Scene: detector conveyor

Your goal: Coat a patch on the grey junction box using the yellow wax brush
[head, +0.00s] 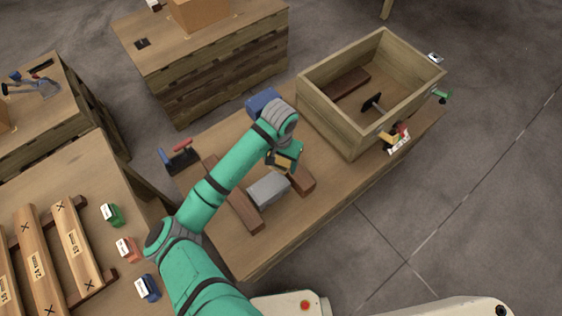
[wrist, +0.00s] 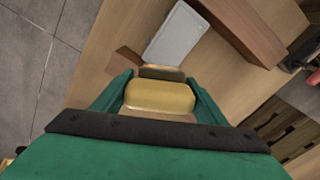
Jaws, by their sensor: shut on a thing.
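The grey junction box (head: 268,190) lies on the middle table between brown wooden blocks. Its pale grey top (wrist: 177,35) shows ahead of the jaws in the wrist view. My gripper (wrist: 163,88) is shut on the yellow wax brush (wrist: 160,97), which has a dark band at its far end. In the head view, my gripper (head: 286,156) is just beyond the box, and a little of the yellow brush (head: 277,161) shows below it. The brush appears apart from the box; its working face is hidden. I cannot make out a wax patch on the box.
A long brown block (head: 232,193) lies left of the box and a short one (head: 302,181) right. An open wooden crate (head: 352,136) stands at the table's right end. A blue object (head: 262,102) and a red-handled tool (head: 180,156) are at the far edge.

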